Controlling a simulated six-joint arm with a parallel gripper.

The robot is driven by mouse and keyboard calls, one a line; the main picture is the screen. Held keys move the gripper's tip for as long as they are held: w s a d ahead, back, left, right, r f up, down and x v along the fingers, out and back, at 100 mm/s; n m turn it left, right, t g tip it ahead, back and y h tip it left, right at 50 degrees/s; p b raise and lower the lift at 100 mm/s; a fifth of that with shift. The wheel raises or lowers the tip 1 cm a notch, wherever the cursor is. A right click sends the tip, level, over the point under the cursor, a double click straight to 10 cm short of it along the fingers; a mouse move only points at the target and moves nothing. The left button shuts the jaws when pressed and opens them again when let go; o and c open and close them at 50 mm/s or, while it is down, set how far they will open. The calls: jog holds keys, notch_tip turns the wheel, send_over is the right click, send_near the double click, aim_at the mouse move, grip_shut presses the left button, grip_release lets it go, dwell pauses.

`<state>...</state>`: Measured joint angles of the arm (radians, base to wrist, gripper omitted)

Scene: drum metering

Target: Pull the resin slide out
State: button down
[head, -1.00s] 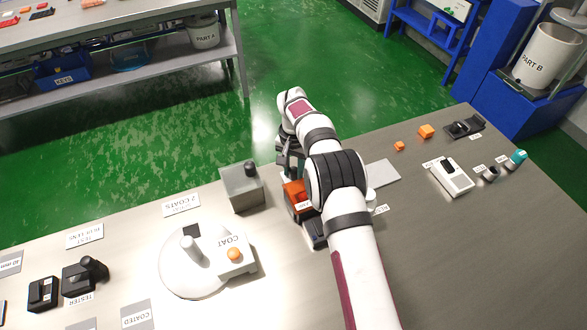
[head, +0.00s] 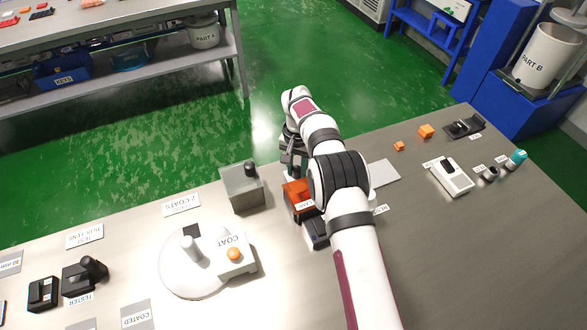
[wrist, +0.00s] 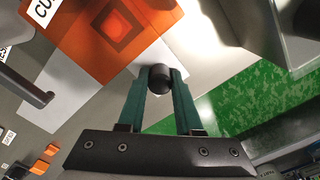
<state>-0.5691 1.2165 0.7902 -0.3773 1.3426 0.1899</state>
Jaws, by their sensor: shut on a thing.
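My gripper (wrist: 160,88) is shut on a dark round knob (wrist: 160,75), held between its two teal fingertips in the wrist view. The knob is hidden there.
A grey box with a black knob (head: 242,187) stands left of the orange block. A white round base (head: 190,275) is nearer left. A pale plate (head: 383,173) lies to the right. Green floor (head: 200,130) is open beyond the table's far edge.

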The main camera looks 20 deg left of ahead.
jog(key=w+d, duration=0.5)
jog(key=shift+w+d, duration=0.2)
jog(key=shift+w, duration=0.05)
jog(key=c, duration=0.6)
grip_release()
jog(key=shift+r, duration=0.1)
notch_tip(320, 180, up, 7)
jog(key=shift+r, duration=0.2)
